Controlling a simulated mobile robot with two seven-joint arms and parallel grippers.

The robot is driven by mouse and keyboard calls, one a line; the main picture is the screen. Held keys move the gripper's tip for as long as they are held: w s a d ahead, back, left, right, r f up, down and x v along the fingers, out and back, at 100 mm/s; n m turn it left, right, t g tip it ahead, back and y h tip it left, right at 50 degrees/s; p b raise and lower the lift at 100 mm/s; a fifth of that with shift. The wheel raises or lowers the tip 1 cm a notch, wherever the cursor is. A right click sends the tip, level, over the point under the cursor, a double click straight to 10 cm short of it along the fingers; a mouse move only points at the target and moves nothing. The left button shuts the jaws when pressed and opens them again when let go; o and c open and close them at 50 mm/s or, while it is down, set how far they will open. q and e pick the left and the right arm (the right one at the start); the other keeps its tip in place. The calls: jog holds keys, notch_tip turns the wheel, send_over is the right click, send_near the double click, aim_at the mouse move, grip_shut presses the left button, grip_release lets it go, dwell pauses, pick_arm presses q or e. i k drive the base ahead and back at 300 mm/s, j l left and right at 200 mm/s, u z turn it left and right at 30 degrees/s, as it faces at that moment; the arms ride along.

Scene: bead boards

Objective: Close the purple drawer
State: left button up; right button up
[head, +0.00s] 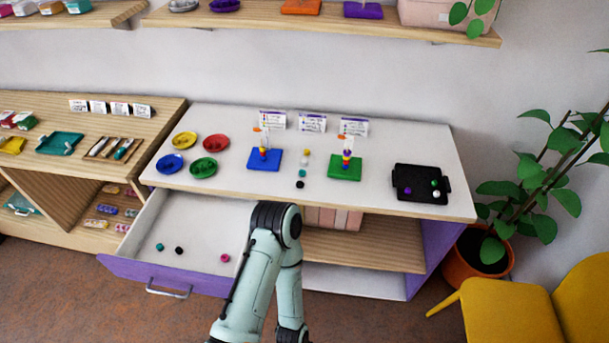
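The purple drawer (198,277) is pulled out at the lower left of the white-topped cabinet (376,157). Its front is purple with a silver handle (168,291). Inside on the pale floor lie a teal bead (160,246), a black bead (179,250) and a pink bead (225,258). One of my arms stands in front of the drawer's right end and hides part of it. Its gripper is out of sight. No other gripper shows.
On the cabinet top are coloured dishes (203,167), a blue board (264,159), a green board (345,166), loose beads and a black tray (421,184). A potted plant (478,258) and yellow chair (510,312) stand at right. Floor (60,290) is clear at lower left.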

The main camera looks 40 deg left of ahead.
aim_at(207, 226)
jog(key=u, duration=2.7)
